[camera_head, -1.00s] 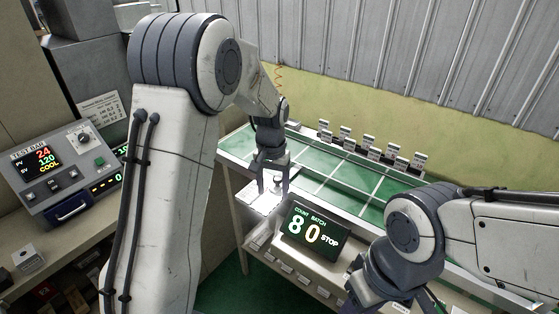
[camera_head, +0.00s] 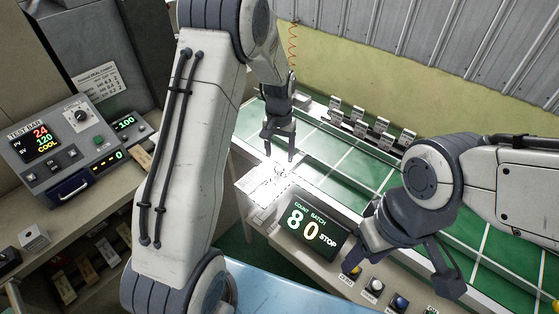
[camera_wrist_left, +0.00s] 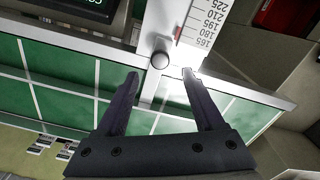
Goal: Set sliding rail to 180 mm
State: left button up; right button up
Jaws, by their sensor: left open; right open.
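The sliding rail's pale plate (camera_head: 258,192) lies brightly lit beside the counter display in the head view. In the left wrist view its scale (camera_wrist_left: 207,20) shows 165 to 225, with a small red mark (camera_wrist_left: 178,33) beside the lower numbers; I cannot tell the exact reading. A round metal knob (camera_wrist_left: 160,54) stands beside the scale's low end. My left gripper (camera_head: 279,158) is open and empty over the plate's far end; in the left wrist view the knob shows just past its fingertips (camera_wrist_left: 160,74), between them. My right gripper (camera_head: 405,270) is open and empty, above the button panel.
The counter display (camera_head: 312,226) reads 80 STOP, with buttons (camera_head: 373,286) to its right. A green gridded conveyor (camera_head: 350,172) runs behind, with small tagged holders (camera_head: 360,127) along its far edge. A test bar control box (camera_head: 60,145) stands at left.

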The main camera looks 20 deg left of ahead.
aim_at(279, 168)
pick_arm(q)
notch_tip(279, 168, down, 6)
jog(key=shift+r+p, duration=0.1)
jog(key=shift+p, duration=0.6)
grip_shut()
dwell(0.9)
